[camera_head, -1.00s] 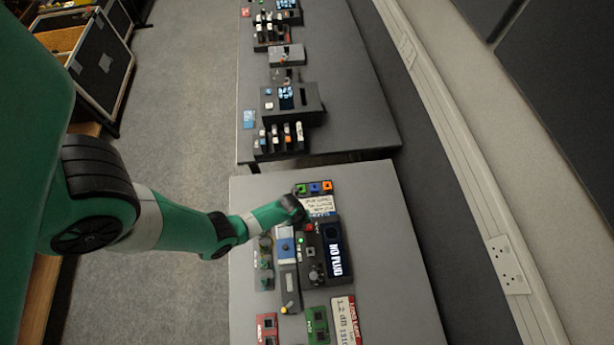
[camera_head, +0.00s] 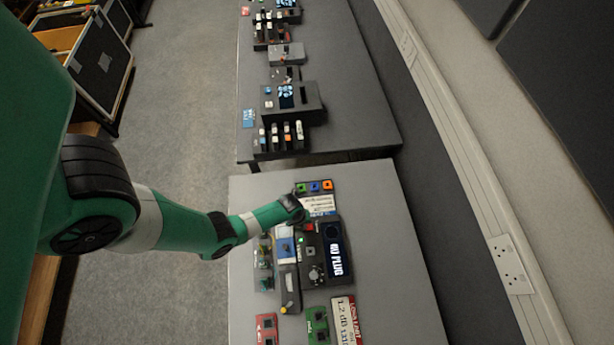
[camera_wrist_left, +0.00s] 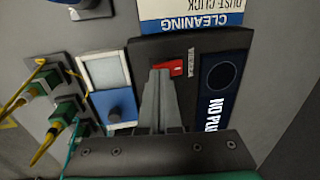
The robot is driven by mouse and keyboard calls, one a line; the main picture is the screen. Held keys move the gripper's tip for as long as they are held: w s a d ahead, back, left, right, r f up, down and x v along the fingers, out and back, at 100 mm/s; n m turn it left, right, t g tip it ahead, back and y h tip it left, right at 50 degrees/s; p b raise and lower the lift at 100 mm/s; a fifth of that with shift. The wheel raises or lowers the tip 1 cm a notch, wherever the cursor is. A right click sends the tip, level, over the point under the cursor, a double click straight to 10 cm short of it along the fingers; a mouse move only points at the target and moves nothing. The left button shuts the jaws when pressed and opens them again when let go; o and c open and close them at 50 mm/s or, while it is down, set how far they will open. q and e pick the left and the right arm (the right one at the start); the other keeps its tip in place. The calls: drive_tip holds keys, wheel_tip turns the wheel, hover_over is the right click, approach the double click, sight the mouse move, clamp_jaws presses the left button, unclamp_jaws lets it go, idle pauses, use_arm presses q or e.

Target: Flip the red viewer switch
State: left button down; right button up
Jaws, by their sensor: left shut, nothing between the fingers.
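The red viewer switch (camera_wrist_left: 175,68) sits at the upper left of a black unit (camera_wrist_left: 205,50), beside a small label and left of the unit's round dark window. My left gripper (camera_wrist_left: 160,74) is shut and empty. Its fingertips are right at the switch's left end and overlap it in the wrist view; I cannot tell if they touch. In the head view my left gripper (camera_head: 303,213) hangs over the top edge of the black unit (camera_head: 322,277), whose display reads "NO PLUG". The switch shows there as a small red spot (camera_head: 309,227). My right gripper is not in view.
A blue-and-white cleaning card (camera_wrist_left: 190,12) lies just beyond the black unit. A device with a pale screen and blue knob (camera_wrist_left: 107,85) stands to its left, with green and yellow cable plugs (camera_wrist_left: 65,112) further left. Bare grey table (camera_head: 390,250) lies to the right.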

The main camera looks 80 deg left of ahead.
use_arm(q)
drive_tip(key=shift+f+b, duration=0.3)
drive_tip(key=shift+f, duration=0.05)
drive_tip(key=shift+r, duration=0.1)
wheel_tip(320, 180, up, 7)
drive_tip(key=p, duration=0.7)
drive_tip(key=shift+d, duration=0.1)
idle(0.3)
